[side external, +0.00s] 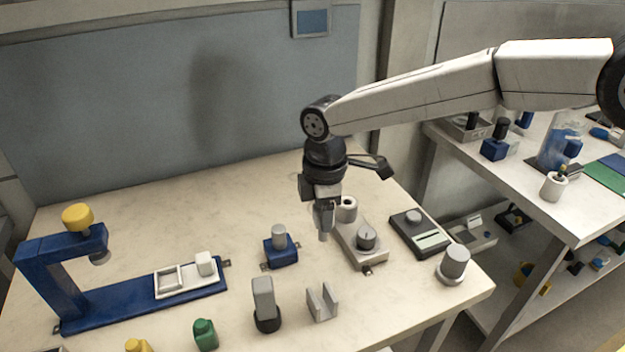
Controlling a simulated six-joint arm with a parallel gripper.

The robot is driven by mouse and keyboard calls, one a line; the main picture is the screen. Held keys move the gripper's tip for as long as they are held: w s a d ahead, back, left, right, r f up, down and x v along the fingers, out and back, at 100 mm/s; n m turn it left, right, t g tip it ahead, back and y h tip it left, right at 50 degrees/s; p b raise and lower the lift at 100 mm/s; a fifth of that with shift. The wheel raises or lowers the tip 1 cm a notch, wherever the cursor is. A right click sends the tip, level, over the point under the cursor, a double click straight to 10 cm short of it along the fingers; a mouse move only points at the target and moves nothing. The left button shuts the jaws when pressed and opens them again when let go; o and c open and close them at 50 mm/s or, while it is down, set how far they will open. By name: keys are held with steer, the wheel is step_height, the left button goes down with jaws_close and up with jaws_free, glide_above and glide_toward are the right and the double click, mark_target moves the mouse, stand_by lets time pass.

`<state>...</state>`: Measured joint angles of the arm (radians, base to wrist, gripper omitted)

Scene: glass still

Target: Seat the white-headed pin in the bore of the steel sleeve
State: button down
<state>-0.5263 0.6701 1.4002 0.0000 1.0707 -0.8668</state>
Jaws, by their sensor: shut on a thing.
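My gripper (323,221) points down above the table, left of a white ring-topped post. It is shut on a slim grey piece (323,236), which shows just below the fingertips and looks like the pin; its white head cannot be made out. A grey metal cylinder (279,231) stands upright in a blue block (281,254), left of and below my gripper in the picture. It may be the steel sleeve; its bore is not clear from here. The held piece is apart from this cylinder.
A blue press (70,285) with a white tray stands at left. A grey block on a black base (266,318) and a U-shaped bracket (322,302) stand in front. A knobbed device (368,254), a meter (420,235) and a flanged grey cylinder (454,265) stand at right.

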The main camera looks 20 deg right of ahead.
steer(key=w+d+r+m, duration=0.4)
steer(key=w+d+r, duration=0.2)
steer(key=w+d, duration=0.4)
steer(key=shift+w+d, duration=0.4)
steer(key=shift+f, duration=2.45)
steer(key=shift+f, duration=0.4)
steer(key=shift+f, duration=0.7)
steer(key=shift+f, duration=2.1)
stand_by(0.9)
